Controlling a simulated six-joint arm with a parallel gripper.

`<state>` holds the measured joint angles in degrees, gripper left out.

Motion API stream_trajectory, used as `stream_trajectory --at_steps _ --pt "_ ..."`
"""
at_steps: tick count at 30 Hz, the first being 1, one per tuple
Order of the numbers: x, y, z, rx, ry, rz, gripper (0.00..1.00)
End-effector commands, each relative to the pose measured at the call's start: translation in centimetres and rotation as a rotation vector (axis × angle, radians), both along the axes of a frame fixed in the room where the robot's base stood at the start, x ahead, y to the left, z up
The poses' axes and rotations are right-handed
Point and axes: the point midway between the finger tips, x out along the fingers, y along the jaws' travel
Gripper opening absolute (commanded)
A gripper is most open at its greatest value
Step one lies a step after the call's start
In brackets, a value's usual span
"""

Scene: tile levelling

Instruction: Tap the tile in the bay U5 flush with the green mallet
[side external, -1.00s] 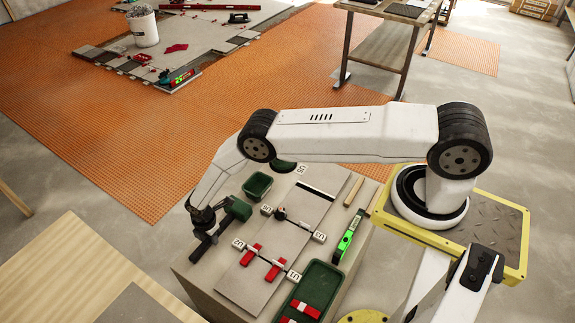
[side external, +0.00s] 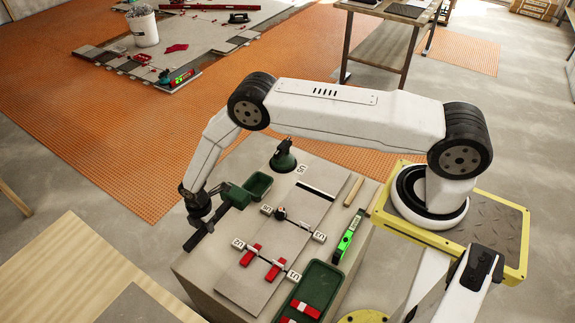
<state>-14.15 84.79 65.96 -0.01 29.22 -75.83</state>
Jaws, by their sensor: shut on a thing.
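My gripper (side external: 197,212) is shut on the green mallet (side external: 236,195), at the left of the work table. The mallet's dark handle slants down-left and its green head points right, toward the tiles. It looks held above the table's left edge, apart from the tiles. The U5 tag (side external: 301,169) stands at the far end of the tile row, beside the far grey tile (side external: 328,177). A dark strip lies across the row just in front of that tile. I cannot tell from here how high the tile sits.
A small green tray (side external: 257,186) and a dark green suction-cup-like tool (side external: 284,160) stand between mallet and far tile. Red wedges (side external: 273,271) and tags sit along the nearer joints. A bright green level (side external: 348,236) and a larger green tray (side external: 318,283) lie to the right.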

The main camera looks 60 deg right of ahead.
Motion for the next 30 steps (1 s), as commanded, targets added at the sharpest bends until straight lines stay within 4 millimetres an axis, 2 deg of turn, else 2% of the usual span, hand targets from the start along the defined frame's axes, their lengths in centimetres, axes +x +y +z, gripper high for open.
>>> stream_trajectory --at_steps 14,19,23,26,30 --pt "0.1 -0.1 0.5 0.000 -0.001 -0.005 0.00" --pt "0.4 -1.2 0.6 0.003 -0.001 -0.062 0.00" --pt "1.0 -3.2 0.8 0.008 -0.002 -0.170 0.00" --pt "1.6 -5.5 1.0 0.013 -0.003 -0.293 0.00" --pt "2.3 -9.6 1.4 0.022 -0.007 -0.513 0.00"
